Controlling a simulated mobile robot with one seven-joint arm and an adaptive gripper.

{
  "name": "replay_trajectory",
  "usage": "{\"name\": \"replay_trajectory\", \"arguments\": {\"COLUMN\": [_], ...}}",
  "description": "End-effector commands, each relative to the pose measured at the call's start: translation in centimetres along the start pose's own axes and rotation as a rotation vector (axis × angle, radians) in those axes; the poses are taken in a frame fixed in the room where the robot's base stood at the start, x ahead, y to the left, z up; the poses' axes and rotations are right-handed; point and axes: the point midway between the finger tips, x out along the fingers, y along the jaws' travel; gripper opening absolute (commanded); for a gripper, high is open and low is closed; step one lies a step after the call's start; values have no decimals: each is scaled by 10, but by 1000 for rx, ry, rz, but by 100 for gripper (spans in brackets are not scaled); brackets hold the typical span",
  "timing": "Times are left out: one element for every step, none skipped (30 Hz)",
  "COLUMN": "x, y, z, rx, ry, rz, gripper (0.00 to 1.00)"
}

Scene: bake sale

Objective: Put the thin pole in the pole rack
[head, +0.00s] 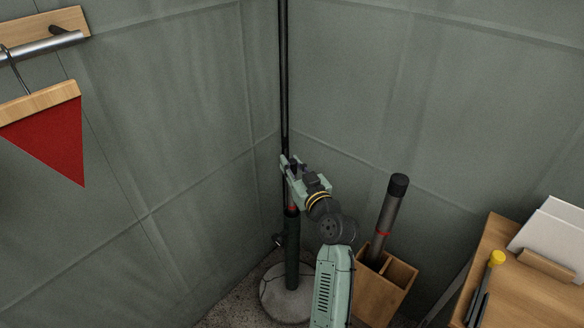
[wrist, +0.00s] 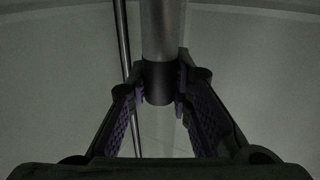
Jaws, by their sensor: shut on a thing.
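A grey pole with a dark end cap (wrist: 163,30) lies between the fingers of my gripper (wrist: 161,85) in the wrist view, and the fingers are shut on the cap. In the head view my gripper (head: 291,168) is near the tent corner, above a dark upright tube (head: 292,250) on a round base. A short reddish part of the held pole (head: 292,208) shows just below the gripper; its lower part is hidden. The wooden pole rack (head: 377,298) stands on the floor to the right, with a thick grey pole with a black cap (head: 389,215) leaning in one compartment.
A black tent pole (head: 284,80) runs up the corner close behind my gripper, and shows in the wrist view (wrist: 124,45). A red pennant (head: 55,135) hangs at left.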

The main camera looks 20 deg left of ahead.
Motion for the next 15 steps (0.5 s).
{"name": "replay_trajectory", "arguments": {"x": [0, 0, 0, 0, 0, 0, 0, 0, 0, 0, 0, 0, 0, 0, 0], "y": [0, 0, 0, 0, 0, 0, 0, 0, 0, 0, 0, 0, 0, 0, 0], "z": [-10, -13, -17, -20, -23, -27, -29, -32, -36, -39, -42, -46, -49, -52, -57], "rx": [-2, -1, -1, -1, -1, -1, -1, -2, -1, -1, -1, 0, 0, 0, -1], "ry": [2, 2, 2, 1, 1, 1, 1, 1, 1, 1, 1, 1, 1, 2, 2], "rz": [0, 0, -1, -1, -1, 0, 0, 0, 0, 0, 0, 0, 0, 0, 0], "gripper": [0, 0, 0, 0, 0, 0, 0, 0, 0, 0, 0, 0, 0, 0, 0]}}
